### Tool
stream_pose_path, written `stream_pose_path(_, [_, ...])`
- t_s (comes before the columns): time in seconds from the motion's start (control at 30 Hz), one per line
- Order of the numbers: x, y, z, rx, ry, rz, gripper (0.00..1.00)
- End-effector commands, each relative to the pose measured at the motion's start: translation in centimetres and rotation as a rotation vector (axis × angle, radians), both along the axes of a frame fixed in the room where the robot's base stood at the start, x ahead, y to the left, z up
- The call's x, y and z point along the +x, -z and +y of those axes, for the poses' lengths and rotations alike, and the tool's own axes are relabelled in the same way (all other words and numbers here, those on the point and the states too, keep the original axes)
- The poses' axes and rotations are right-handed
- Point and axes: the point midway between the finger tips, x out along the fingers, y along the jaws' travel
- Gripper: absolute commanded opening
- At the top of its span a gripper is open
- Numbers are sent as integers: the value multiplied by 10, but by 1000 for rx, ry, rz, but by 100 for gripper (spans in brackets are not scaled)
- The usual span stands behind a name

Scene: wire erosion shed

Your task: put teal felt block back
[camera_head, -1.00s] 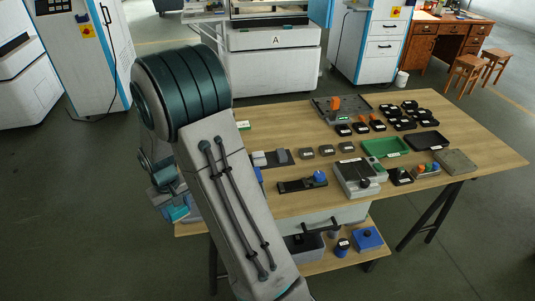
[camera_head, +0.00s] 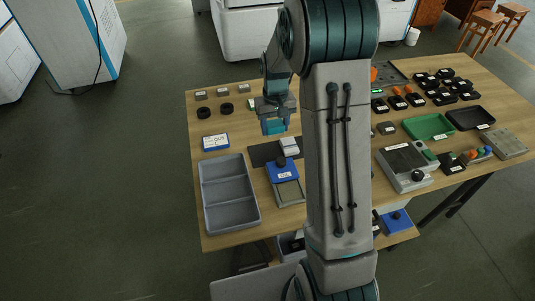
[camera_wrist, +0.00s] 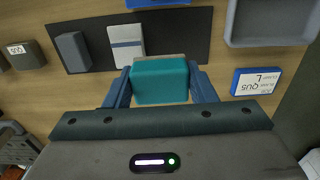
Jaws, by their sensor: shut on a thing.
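My gripper (camera_head: 273,119) is shut on the teal felt block (camera_head: 273,127) and holds it above the table's left part, on the far side of a dark mat (camera_head: 259,156). In the wrist view the teal block (camera_wrist: 160,82) sits between the two blue fingers of my gripper (camera_wrist: 159,88). The dark mat (camera_wrist: 180,30) there bears a grey-and-white block (camera_wrist: 126,45) and a dark grey block (camera_wrist: 73,52). A bare part of the mat lies beside the grey-and-white block. My arm hides part of the table in the head view.
A grey compartment tray (camera_head: 228,218) and a blue-edged label box (camera_head: 215,142) stand left of the mat. A blue device (camera_head: 284,175) is just in front of it. Black rings (camera_head: 204,113) and small grey blocks lie at the back left.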

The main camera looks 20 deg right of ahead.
Motion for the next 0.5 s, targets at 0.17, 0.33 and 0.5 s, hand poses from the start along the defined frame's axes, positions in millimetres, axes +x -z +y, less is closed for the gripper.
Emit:
stream_pose_path(0.17, [25, -7, -51, 1, 19, -5, 32])
stream_pose_path(0.33, [33, -19, -71, 4, 14, -3, 32])
stream_pose_path(0.5, [29, -13, -55, 6, 4, -1, 32])
